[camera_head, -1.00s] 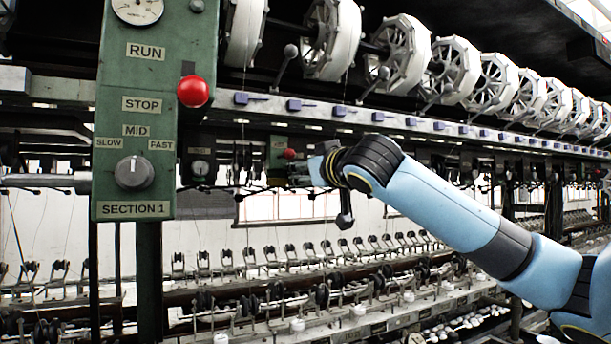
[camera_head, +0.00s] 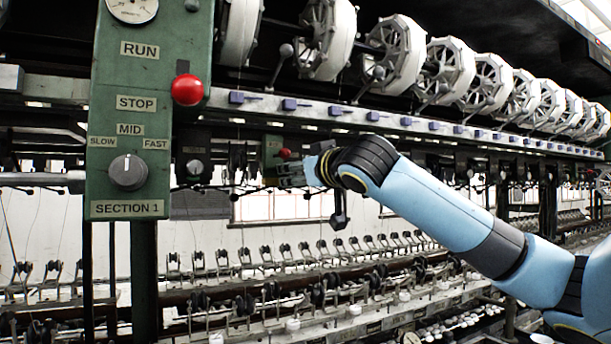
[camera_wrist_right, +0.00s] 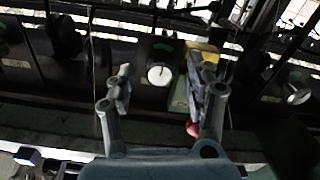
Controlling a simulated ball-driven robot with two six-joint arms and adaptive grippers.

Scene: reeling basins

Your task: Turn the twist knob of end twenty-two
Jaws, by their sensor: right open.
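My right gripper (camera_head: 292,173) is in the middle of the head view, beside a small green box, with its fingers pointing left. In the right wrist view my right gripper (camera_wrist_right: 166,82) is open and empty, one finger on each side. A round pale knob (camera_wrist_right: 159,74) on a dark panel shows between the fingers, apart from them. Another pale knob (camera_wrist_right: 298,95) lies further right. In the head view a small round knob (camera_head: 195,167) sits on a dark plate left of the gripper. I cannot read any end number, so I cannot tell which knob is end twenty-two. My left gripper is out of view.
A green post carries a red ball (camera_head: 187,89) and a SECTION 1 speed dial (camera_head: 129,172). The small green box (camera_wrist_right: 180,97) and its red ball (camera_wrist_right: 193,128) are close to my right finger. White reels (camera_head: 399,58) run above, and rows of thread guides (camera_head: 290,258) below.

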